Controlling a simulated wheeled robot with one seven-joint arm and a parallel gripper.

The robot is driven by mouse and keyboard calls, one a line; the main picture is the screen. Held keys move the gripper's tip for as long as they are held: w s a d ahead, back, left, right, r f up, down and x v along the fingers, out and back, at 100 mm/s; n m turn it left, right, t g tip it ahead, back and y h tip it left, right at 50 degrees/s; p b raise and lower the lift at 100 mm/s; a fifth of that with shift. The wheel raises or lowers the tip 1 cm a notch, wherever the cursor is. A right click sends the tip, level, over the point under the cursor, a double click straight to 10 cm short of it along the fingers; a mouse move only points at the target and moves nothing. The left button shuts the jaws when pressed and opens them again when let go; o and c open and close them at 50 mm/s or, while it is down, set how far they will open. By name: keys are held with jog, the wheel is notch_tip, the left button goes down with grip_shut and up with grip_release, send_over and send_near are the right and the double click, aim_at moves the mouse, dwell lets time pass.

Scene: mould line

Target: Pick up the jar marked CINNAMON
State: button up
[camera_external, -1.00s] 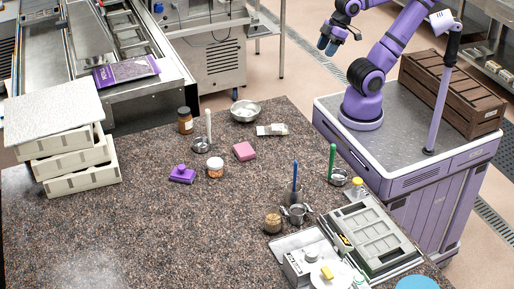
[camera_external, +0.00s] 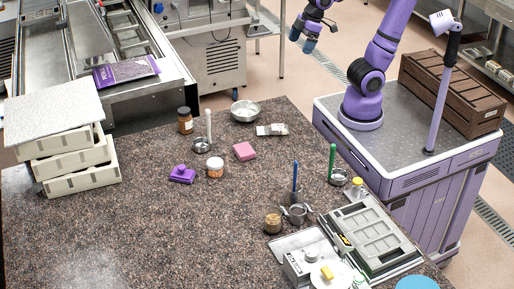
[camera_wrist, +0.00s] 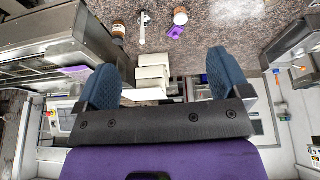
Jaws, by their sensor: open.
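Three jars stand on the speckled counter, and no lettering is readable, so I cannot tell which is marked CINNAMON. A brown jar with a dark lid (camera_external: 185,121) stands at the back; it also shows in the wrist view (camera_wrist: 118,32). A white-lidded jar with orange-brown contents (camera_external: 215,168) stands nearer the middle and shows in the wrist view (camera_wrist: 180,17). A small jar with tan contents (camera_external: 273,221) stands near the front right. My gripper (camera_external: 302,40) is open and empty, in the air beyond the counter's back edge, well away from the jars; its blue fingers (camera_wrist: 164,76) are spread.
Stacked pale trays (camera_external: 82,182) stand left. A scale (camera_external: 303,265) stands front right. The front-left counter is clear.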

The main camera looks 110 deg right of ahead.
jog(key=w+d+f+g, duration=0.1)
jog(key=w+d, duration=0.4)
jog(key=w, duration=0.9)
jog(key=g, duration=0.3)
send_over(186, 117)
jog(key=d, duration=0.3)
jog(key=shift+n, duration=0.3)
jog(key=f, duration=2.5)
jog(key=shift+s+a+f, duration=0.2)
jog(key=shift+s+f, duration=0.05)
jog(key=shift+s, duration=0.15)
jog(key=shift+d+f, duration=0.15)
jog(key=shift+f, duration=0.4)
notch_tip(186, 117, down, 5)
jog(key=shift+r, duration=0.1)
jog(key=shift+w+a+f, duration=0.15)
jog(key=shift+f, duration=1.2)
jog(key=shift+w+a+f, duration=0.1)
jog(key=shift+f, duration=1.25)
jog(key=shift+c, duration=0.4)
